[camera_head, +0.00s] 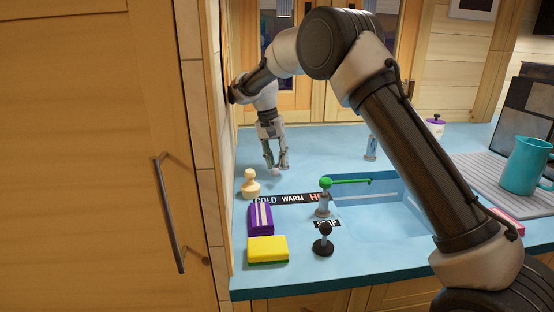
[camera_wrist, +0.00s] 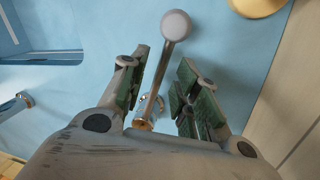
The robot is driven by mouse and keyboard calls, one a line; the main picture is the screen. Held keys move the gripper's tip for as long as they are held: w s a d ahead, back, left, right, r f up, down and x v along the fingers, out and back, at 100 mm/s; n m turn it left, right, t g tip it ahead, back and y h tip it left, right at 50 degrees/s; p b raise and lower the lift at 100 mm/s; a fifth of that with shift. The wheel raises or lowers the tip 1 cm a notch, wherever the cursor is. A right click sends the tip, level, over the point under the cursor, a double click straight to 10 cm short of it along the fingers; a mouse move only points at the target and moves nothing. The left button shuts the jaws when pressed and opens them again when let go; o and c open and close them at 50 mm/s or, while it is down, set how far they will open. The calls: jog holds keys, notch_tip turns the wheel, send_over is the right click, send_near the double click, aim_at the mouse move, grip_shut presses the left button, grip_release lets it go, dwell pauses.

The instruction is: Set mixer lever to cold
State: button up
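The mixer lever (camera_wrist: 157,85) is a slim metal rod with a pale round knob (camera_wrist: 176,25), rising from a brass-coloured base in the wrist view. My gripper (camera_wrist: 165,58) is open, with one green-padded finger on each side of the rod. Gaps show between rod and pads. In the head view my gripper (camera_head: 275,160) points down at the back left of the counter, and the small knob (camera_head: 275,173) shows at its fingertips. A black label strip (camera_head: 292,198) reads COLD, WARM and a partly hidden H, left to right, in front of it. The lever's exact setting cannot be told.
A green-topped tap (camera_head: 326,184) stands by the sink (camera_head: 385,215). A wooden pear-shaped piece (camera_head: 250,184), purple pack (camera_head: 260,219), yellow sponge (camera_head: 267,249) and dark soap dispenser (camera_head: 323,241) stand near. A wall (camera_head: 228,180) is close on the left.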

notch_tip(320, 180, up, 10)
dwell(0.4)
